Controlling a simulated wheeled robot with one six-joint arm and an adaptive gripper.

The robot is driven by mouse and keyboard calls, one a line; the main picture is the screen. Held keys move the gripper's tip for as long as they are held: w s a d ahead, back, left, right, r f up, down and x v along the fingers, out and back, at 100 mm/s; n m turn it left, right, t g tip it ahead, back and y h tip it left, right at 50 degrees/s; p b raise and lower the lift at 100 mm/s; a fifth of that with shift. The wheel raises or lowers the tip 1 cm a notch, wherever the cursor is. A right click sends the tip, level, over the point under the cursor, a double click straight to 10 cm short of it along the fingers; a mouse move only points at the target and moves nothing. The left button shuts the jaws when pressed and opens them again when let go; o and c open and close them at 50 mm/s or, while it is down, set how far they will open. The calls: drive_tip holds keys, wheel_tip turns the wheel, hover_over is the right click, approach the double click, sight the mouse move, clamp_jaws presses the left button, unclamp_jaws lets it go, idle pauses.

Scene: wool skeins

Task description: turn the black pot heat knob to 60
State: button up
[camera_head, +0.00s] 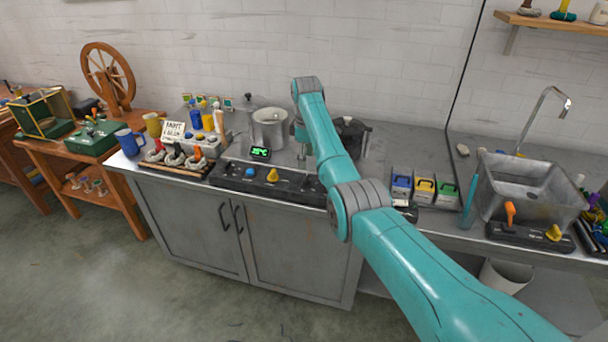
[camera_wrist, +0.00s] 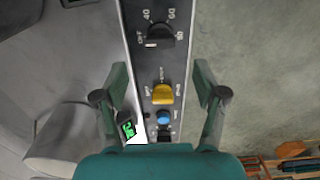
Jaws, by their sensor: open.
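The black pot (camera_head: 352,132) stands on the steel counter, partly hidden behind my arm. In the wrist view, a black knob (camera_wrist: 160,36) sits on the dark control panel, ringed by marks including OFF, 40 and 60. Its white mark (camera_wrist: 151,45) lies on the OFF side. In the head view my arm hides that part of the panel. My gripper (camera_wrist: 162,82) is open and empty above the panel, touching nothing that I can see. The yellow knob (camera_wrist: 162,95) appears between its fingers, and the black knob lies beyond the fingertips, higher in the picture.
A blue button (camera_wrist: 163,117) and another black knob (camera_wrist: 165,135) share the panel (camera_head: 236,178). A grey metal pot (camera_head: 270,130) and a green-lit display (camera_head: 260,152) stand behind it. Dye boxes (camera_head: 424,190) and a sink (camera_head: 528,185) are to the right.

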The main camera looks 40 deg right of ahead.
sight(306, 177)
wheel_tip(306, 177, down, 7)
drive_tip(key=shift+f, duration=0.2)
idle(0.3)
drive_tip(key=c, duration=1.1)
drive_tip(key=shift+c, duration=0.2)
